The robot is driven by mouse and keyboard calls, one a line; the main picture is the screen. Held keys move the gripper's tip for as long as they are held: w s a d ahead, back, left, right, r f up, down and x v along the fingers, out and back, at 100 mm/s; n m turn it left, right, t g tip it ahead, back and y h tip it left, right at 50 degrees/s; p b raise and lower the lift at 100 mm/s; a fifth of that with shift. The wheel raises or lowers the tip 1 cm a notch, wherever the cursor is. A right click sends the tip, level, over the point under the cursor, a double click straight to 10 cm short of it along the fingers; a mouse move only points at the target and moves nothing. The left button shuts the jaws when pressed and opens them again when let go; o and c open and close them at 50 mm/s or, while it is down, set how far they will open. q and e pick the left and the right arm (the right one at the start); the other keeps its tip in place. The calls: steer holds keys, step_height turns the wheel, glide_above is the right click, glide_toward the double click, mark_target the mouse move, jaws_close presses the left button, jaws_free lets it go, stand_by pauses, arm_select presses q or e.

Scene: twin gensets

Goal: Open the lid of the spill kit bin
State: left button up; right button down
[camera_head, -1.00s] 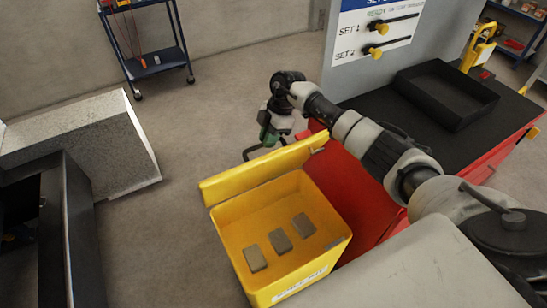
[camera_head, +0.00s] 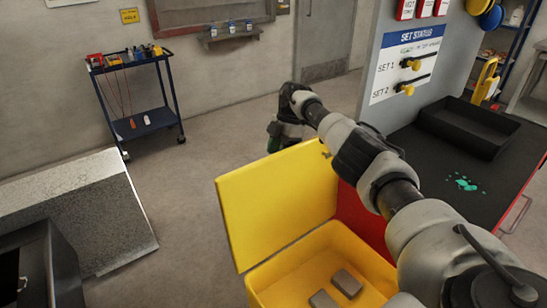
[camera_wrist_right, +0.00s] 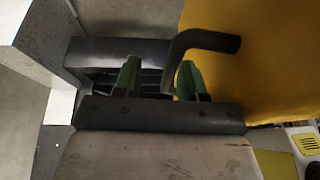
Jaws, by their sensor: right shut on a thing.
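The yellow spill kit bin (camera_head: 292,271) is at the lower middle of the head view, cut off by the bottom edge. Its lid (camera_head: 275,202) is up, standing at the bin's far side, and the inside is visible. Grey-brown blocks (camera_head: 346,283) lie in it. My right arm reaches past the bin's right side, and my right gripper (camera_head: 280,137) is behind the lid's top edge, partly hidden. In the wrist view, the green fingers of my right gripper (camera_wrist_right: 160,80) are shut on the black lid handle (camera_wrist_right: 205,42), beside the yellow lid. My left gripper is not in view.
A red cabinet with a black top (camera_head: 445,150) stands right of the bin, bearing a black tray (camera_head: 470,126) and a green splash (camera_head: 464,184). A blue cart (camera_head: 150,122) stands at the back left. A grey speckled block (camera_head: 75,210) is at left. Floor between is clear.

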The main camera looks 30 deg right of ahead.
steer(key=shift+x, duration=0.9)
steer(key=c, duration=1.1)
jaws_free()
steer(key=shift+w+d, duration=0.3)
steer(key=shift+w, duration=0.1)
steer(key=shift+d+r, duration=0.1)
steer(key=shift+r, duration=0.1)
